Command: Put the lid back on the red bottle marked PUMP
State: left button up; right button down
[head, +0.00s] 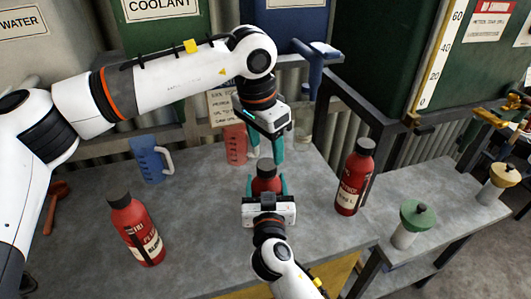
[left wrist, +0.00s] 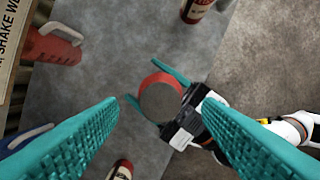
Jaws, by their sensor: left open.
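A red bottle (head: 264,186) stands on the grey bench at the middle, its label hidden by my right gripper. A dark round lid (head: 266,168) sits on its top; from above, in the left wrist view, the lid (left wrist: 160,101) is a grey-brown disc with red around part of it. My right gripper (head: 267,182) has a teal finger on each side of this bottle and appears shut on it. My left gripper (head: 266,150) is open above and behind the bottle, pointing down. In the left wrist view its fingers are wide apart with nothing between their tips.
Other dark-capped red bottles stand left (head: 138,232) and right (head: 352,180); I cannot read their labels clearly. A blue jug (head: 149,160) and a red jug (head: 236,146) stand at the back. A green-topped container (head: 416,222) is on the right bench. Bench space is clear around the middle bottle.

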pick_arm(q)
jog(key=shift+c, duration=0.3)
jog(key=n, duration=0.6)
jog(key=shift+s+d+r, duration=0.1)
jog(key=shift+d+r, duration=0.05)
jog(key=n, duration=0.7)
jog(key=shift+s+d+r+g+y, duration=0.1)
jog(key=shift+d+g+y, duration=0.05)
jog(key=shift+g+y, duration=0.15)
jog(key=n, duration=0.7)
jog(key=shift+r+n, duration=0.2)
jog(key=shift+n, duration=0.1)
jog(key=n, duration=0.5)
jog(key=shift+r, duration=0.15)
jog(key=n, duration=0.5)
jog(key=shift+r, duration=0.15)
jog(key=n, duration=0.7)
jog(key=shift+r+g+y, duration=0.3)
jog(key=n, duration=0.7)
jog(key=shift+w+r, duration=0.2)
jog(key=shift+r, duration=0.1)
jog(key=n, duration=0.5)
jog(key=shift+w+r, duration=0.1)
jog(key=shift+r, duration=0.1)
